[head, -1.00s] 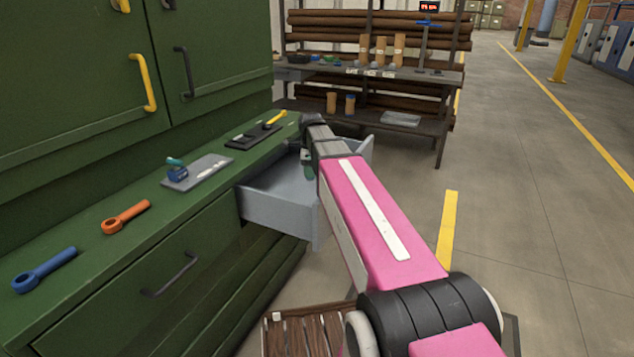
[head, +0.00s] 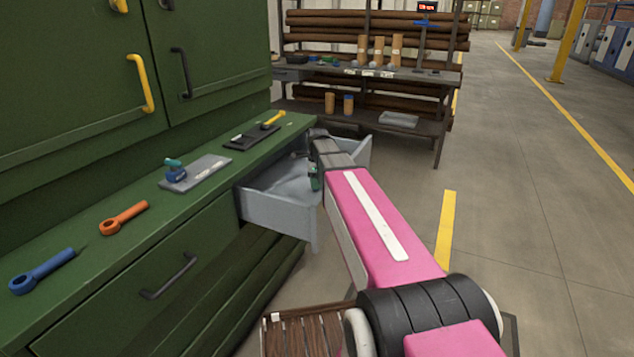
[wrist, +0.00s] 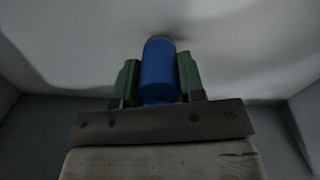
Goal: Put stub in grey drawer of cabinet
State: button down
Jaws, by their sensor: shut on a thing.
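The grey drawer (head: 276,211) of the green cabinet (head: 195,235) is pulled open, below the worktop's right end. My gripper (head: 314,176) is over the drawer's right part in the head view, mostly hidden by my arm. In the wrist view, my gripper (wrist: 160,85) is shut on a blue cylindrical piece, the stub (wrist: 159,70), held between two green fingers. The pale drawer interior (wrist: 60,45) fills the background there, with walls on both sides. I cannot tell whether the stub touches the drawer floor.
On the worktop lie a blue ring-ended tool (head: 42,271), an orange one (head: 124,217), a grey plate (head: 208,170) with a blue-teal item, and a black tray (head: 251,137) near a yellow-handled tool (head: 273,119). A rack (head: 440,112) stands behind. Open floor is to the right.

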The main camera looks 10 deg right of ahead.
jog(key=shift+f, duration=0.15)
jog(key=c, duration=0.7)
grip_release()
notch_tip(320, 180, up, 12)
jog(key=shift+r, duration=0.2)
